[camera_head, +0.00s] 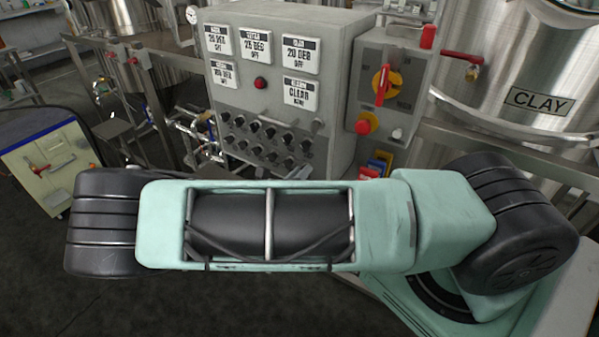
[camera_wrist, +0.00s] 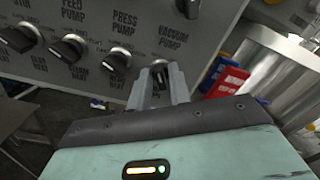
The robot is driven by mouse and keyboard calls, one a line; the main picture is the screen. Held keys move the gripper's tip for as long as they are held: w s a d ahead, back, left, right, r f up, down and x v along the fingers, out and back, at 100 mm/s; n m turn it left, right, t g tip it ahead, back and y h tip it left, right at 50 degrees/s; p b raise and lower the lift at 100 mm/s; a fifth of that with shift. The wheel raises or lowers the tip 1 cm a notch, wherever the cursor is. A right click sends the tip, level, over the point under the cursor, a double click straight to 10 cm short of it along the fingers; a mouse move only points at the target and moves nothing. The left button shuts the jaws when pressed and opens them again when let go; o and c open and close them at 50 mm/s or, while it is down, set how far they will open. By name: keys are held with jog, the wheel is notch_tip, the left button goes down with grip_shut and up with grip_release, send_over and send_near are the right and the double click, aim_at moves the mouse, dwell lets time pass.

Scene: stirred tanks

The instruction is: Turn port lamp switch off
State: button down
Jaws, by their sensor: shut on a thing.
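In the wrist view my gripper (camera_wrist: 162,74) is at a grey switch panel (camera_wrist: 90,72), its two fingers shut on a dark switch knob (camera_wrist: 158,64). The label of this knob is hidden or too small to read, so I cannot tell whether it is the port lamp switch. Several similar black knobs (camera_wrist: 68,47) run in a row to its left. In the camera_head view the panel's rows of knobs (camera_head: 262,150) show on the front of a grey control cabinet (camera_head: 335,75).
Right of the cabinet is a box with a red and yellow rotary switch (camera_head: 384,84) and a red-yellow button (camera_head: 366,123). A steel tank marked CLAY (camera_head: 520,60) stands at the right. Red and blue bins (camera_wrist: 228,80) sit close right of my gripper. Open floor lies at the lower left.

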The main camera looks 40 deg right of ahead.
dwell(0.3)
jog(key=c, duration=1.5)
grip_release()
jog(key=b+v, duration=0.3)
jog(key=v, duration=1.4)
jog(key=shift+s+a+b, duration=0.1)
jog(key=shift+a+b, duration=0.1)
jog(key=shift+b, duration=0.15)
